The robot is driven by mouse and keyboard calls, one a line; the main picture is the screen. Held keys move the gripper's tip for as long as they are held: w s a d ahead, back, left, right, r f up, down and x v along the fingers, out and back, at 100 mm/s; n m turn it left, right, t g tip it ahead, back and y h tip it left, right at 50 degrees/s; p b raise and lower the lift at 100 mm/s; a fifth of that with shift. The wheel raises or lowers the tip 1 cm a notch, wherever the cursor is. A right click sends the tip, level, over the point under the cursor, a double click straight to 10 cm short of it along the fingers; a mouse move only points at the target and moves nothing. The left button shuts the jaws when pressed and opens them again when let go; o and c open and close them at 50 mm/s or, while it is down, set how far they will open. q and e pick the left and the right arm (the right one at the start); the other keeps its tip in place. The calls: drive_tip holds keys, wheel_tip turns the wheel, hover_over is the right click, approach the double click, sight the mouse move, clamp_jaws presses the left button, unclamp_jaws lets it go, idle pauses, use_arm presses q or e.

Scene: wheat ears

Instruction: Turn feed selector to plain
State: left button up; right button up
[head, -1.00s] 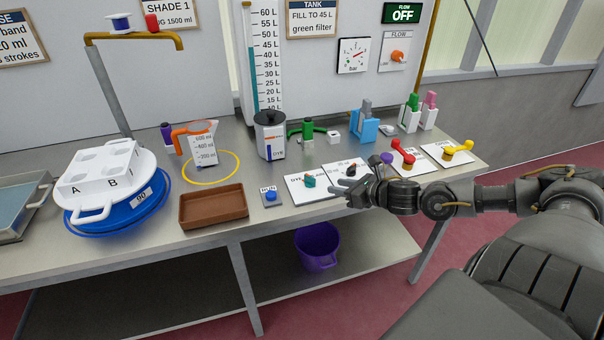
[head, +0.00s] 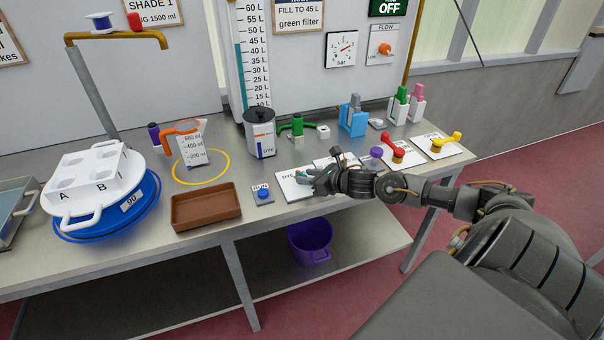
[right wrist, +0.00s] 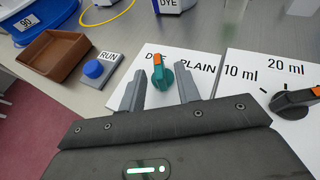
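The feed selector is a teal knob with an orange tip (right wrist: 162,76) on a white plate marked DYE and PLAIN (right wrist: 199,69). In the right wrist view its orange tip overlaps the DYE lettering. My right gripper (right wrist: 160,84) is open, with its two fingers apart and the knob showing between and just beyond the tips; I cannot tell if they touch it. In the head view my right gripper (head: 312,181) is over the plate (head: 287,187) and hides part of it; only a little teal shows there. My left gripper is not in view.
A RUN button (right wrist: 95,70) and a brown tray (right wrist: 52,54) lie left of the plate. A dose plate with a black knob (right wrist: 296,101) is close on the right. Farther right are a red-handled valve (head: 394,147) and a yellow-handled valve (head: 445,143). A dye canister (head: 260,133) stands behind.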

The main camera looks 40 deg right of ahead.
sight(302, 173)
drive_tip(key=shift+x, duration=1.55)
clamp_jaws()
